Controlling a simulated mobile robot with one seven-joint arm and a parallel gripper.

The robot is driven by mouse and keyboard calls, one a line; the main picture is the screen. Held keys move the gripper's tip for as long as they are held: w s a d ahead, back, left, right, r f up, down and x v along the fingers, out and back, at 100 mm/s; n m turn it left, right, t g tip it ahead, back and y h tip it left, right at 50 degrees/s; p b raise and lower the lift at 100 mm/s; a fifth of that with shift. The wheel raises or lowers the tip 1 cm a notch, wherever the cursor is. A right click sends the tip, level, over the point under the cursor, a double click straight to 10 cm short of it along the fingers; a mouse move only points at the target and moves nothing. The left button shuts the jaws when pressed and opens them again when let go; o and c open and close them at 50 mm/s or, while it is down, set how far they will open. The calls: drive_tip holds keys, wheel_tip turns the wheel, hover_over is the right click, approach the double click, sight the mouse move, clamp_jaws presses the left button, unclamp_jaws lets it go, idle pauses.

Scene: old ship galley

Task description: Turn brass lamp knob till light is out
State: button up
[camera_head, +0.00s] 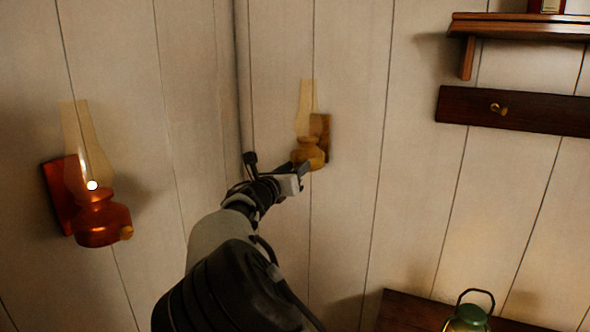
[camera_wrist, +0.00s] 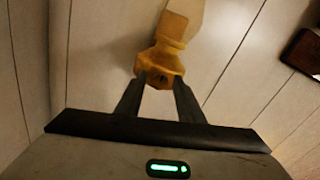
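A yellow brass lamp (camera_head: 309,153) with a clear glass chimney hangs on the wall near the picture's middle. I see no flame or glow in it. My gripper (camera_head: 300,172) is right in front of its lower body. In the wrist view, the brass lamp (camera_wrist: 168,57) stands beyond the gripper (camera_wrist: 159,86), whose two fingers are apart at either side of the lamp's near end. A dark round spot, perhaps the knob (camera_wrist: 157,77), shows between the fingertips. I cannot tell whether the fingers touch it.
A red copper lamp (camera_head: 103,219) with a bright point of light and a small brass knob (camera_head: 126,233) hangs on the left wall. A wooden shelf (camera_head: 520,28) and a peg board (camera_head: 540,113) are at upper right. A green lantern (camera_head: 468,319) stands low right.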

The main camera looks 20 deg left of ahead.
drive_tip(key=shift+o, duration=0.2)
drive_tip(key=shift+f, duration=0.1)
drive_tip(key=s+a+b, duration=0.1)
drive_tip(key=s+b, duration=0.1)
drive_tip(key=s, duration=1.5)
drive_tip(key=shift+s+a+b, duration=0.2)
drive_tip(key=shift+b, duration=0.1)
